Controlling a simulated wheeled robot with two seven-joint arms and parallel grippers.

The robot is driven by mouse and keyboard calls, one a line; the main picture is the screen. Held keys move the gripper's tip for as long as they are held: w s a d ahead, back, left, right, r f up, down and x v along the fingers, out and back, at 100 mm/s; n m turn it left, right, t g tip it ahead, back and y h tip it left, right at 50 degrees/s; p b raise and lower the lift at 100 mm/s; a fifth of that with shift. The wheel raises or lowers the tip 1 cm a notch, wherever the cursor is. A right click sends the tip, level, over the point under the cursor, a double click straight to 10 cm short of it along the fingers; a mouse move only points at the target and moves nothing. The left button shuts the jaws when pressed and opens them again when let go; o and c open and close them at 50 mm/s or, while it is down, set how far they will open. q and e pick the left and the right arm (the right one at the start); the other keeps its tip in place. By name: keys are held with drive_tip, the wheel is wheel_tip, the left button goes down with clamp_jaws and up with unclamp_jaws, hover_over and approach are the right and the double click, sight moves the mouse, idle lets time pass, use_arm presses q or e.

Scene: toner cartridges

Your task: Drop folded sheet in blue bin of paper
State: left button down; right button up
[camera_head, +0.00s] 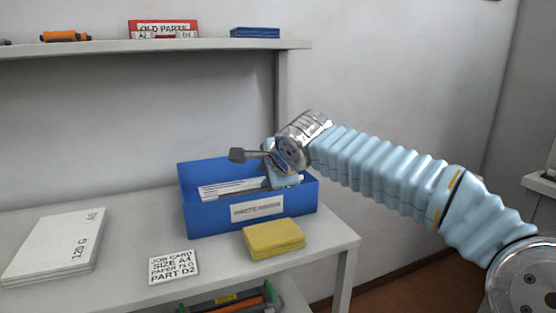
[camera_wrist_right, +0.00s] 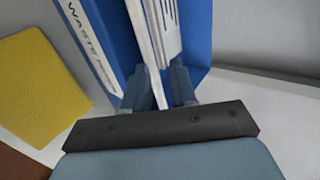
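The blue bin (camera_head: 215,219), labelled as waste paper, stands on the grey table with white sheets (camera_head: 225,188) inside it. My right gripper (camera_head: 284,180) is over the right part of the bin, pointing down into it. In the right wrist view, its two fingers (camera_wrist_right: 158,88) are close together with a thin white folded sheet (camera_wrist_right: 145,45), seen nearly edge-on, between them. The bin (camera_wrist_right: 112,40) and a lined white paper (camera_wrist_right: 167,25) show beyond the fingers. Whether the held sheet touches the bin or its papers I cannot tell. My left gripper is not in view.
A yellow pad (camera_head: 273,237) lies in front of the bin, and a job card (camera_head: 173,267) lies left of it. A stack of white paper (camera_head: 55,247) is at the table's left. A shelf (camera_head: 220,45) with parts runs above the table at the back.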

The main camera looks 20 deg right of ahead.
drive_tip(key=v, duration=1)
drive_tip(key=shift+s, duration=0.3)
drive_tip(key=shift+a+r, duration=0.15)
